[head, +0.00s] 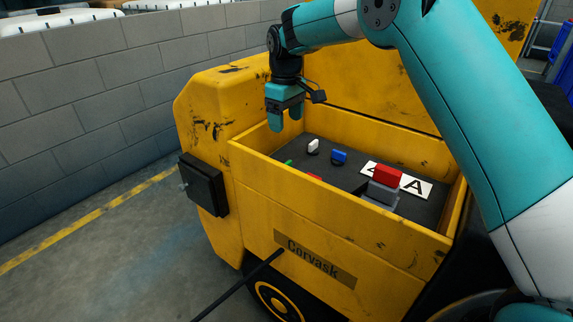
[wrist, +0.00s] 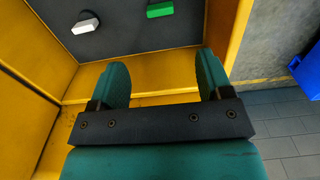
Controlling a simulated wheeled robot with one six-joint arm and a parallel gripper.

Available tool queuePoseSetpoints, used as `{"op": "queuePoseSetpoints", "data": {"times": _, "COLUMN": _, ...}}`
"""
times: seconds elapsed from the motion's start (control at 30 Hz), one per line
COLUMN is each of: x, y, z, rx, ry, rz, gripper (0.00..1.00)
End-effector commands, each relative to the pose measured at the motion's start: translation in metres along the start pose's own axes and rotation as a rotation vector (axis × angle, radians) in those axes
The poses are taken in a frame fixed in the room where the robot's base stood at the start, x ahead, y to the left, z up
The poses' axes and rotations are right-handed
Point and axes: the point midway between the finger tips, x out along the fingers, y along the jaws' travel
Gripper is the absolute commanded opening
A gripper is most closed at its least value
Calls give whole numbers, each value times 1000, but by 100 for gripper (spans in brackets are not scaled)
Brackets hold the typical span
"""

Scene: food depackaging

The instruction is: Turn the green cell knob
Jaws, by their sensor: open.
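The green cell knob (head: 288,163) sits on the dark panel inside the yellow bin, at its left end, mostly hidden by the front wall in the head view. In the wrist view the green knob (wrist: 160,9) shows at the top edge, lying lengthwise left to right, beyond the fingertips. My gripper (head: 286,117) is open and empty, pointing down above the left end of the bin. In the wrist view its two teal fingers (wrist: 163,72) are apart over a yellow ledge, with the knob not between them.
A white knob (head: 313,146), a blue knob (head: 339,156) and a partly hidden red knob (head: 315,177) share the panel. A red block (head: 387,176) on a grey base stands by a white lettered plate (head: 417,187). Yellow bin walls (head: 330,208) surround the panel.

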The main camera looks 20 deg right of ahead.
Motion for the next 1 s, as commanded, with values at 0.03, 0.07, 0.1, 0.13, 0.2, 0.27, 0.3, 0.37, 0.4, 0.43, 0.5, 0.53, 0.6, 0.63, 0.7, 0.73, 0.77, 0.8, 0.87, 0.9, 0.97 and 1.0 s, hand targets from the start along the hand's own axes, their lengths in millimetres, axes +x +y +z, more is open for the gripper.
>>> {"op": "queuePoseSetpoints", "data": {"times": 0.03, "x": 13, "y": 0, "z": 1, "rx": 0, "ry": -5, "rz": -2, "gripper": 72}}
{"op": "queuePoseSetpoints", "data": {"times": 0.07, "x": 20, "y": 0, "z": 1, "rx": 1, "ry": -5, "rz": -3, "gripper": 72}}
{"op": "queuePoseSetpoints", "data": {"times": 0.1, "x": 29, "y": 0, "z": 1, "rx": 1, "ry": -5, "rz": -2, "gripper": 72}}
{"op": "queuePoseSetpoints", "data": {"times": 0.13, "x": 36, "y": 0, "z": 1, "rx": 1, "ry": -5, "rz": -3, "gripper": 72}}
{"op": "queuePoseSetpoints", "data": {"times": 0.2, "x": 52, "y": 0, "z": 1, "rx": 1, "ry": -4, "rz": -2, "gripper": 72}}
{"op": "queuePoseSetpoints", "data": {"times": 0.27, "x": 66, "y": 0, "z": 1, "rx": 1, "ry": -4, "rz": -2, "gripper": 72}}
{"op": "queuePoseSetpoints", "data": {"times": 0.3, "x": 75, "y": -1, "z": 1, "rx": 1, "ry": -5, "rz": -3, "gripper": 72}}
{"op": "queuePoseSetpoints", "data": {"times": 0.37, "x": 88, "y": -1, "z": 1, "rx": 0, "ry": -4, "rz": -2, "gripper": 72}}
{"op": "queuePoseSetpoints", "data": {"times": 0.4, "x": 96, "y": -1, "z": 1, "rx": 0, "ry": -3, "rz": -2, "gripper": 72}}
{"op": "queuePoseSetpoints", "data": {"times": 0.43, "x": 102, "y": -1, "z": 1, "rx": 0, "ry": -3, "rz": -2, "gripper": 72}}
{"op": "queuePoseSetpoints", "data": {"times": 0.5, "x": 114, "y": -1, "z": 1, "rx": 0, "ry": -2, "rz": -1, "gripper": 72}}
{"op": "queuePoseSetpoints", "data": {"times": 0.53, "x": 119, "y": -1, "z": 1, "rx": 0, "ry": -2, "rz": -1, "gripper": 72}}
{"op": "queuePoseSetpoints", "data": {"times": 0.6, "x": 128, "y": -1, "z": 0, "rx": 0, "ry": -1, "rz": -1, "gripper": 72}}
{"op": "queuePoseSetpoints", "data": {"times": 0.63, "x": 131, "y": -1, "z": 0, "rx": 0, "ry": -1, "rz": -1, "gripper": 72}}
{"op": "queuePoseSetpoints", "data": {"times": 0.7, "x": 136, "y": -1, "z": 0, "rx": 0, "ry": 0, "rz": -1, "gripper": 72}}
{"op": "queuePoseSetpoints", "data": {"times": 0.73, "x": 138, "y": -1, "z": 0, "rx": 0, "ry": 0, "rz": -1, "gripper": 72}}
{"op": "queuePoseSetpoints", "data": {"times": 0.77, "x": 139, "y": -1, "z": 0, "rx": 0, "ry": 0, "rz": 0, "gripper": 72}}
{"op": "queuePoseSetpoints", "data": {"times": 0.8, "x": 141, "y": -1, "z": 0, "rx": 0, "ry": 1, "rz": 0, "gripper": 72}}
{"op": "queuePoseSetpoints", "data": {"times": 0.87, "x": 142, "y": -1, "z": 0, "rx": 0, "ry": 1, "rz": 0, "gripper": 72}}
{"op": "queuePoseSetpoints", "data": {"times": 0.9, "x": 142, "y": -1, "z": 0, "rx": 0, "ry": 1, "rz": 0, "gripper": 72}}
{"op": "queuePoseSetpoints", "data": {"times": 0.97, "x": 142, "y": -1, "z": 0, "rx": 0, "ry": 1, "rz": 0, "gripper": 72}}
{"op": "queuePoseSetpoints", "data": {"times": 1.0, "x": 142, "y": -1, "z": 0, "rx": 0, "ry": 1, "rz": 0, "gripper": 72}}
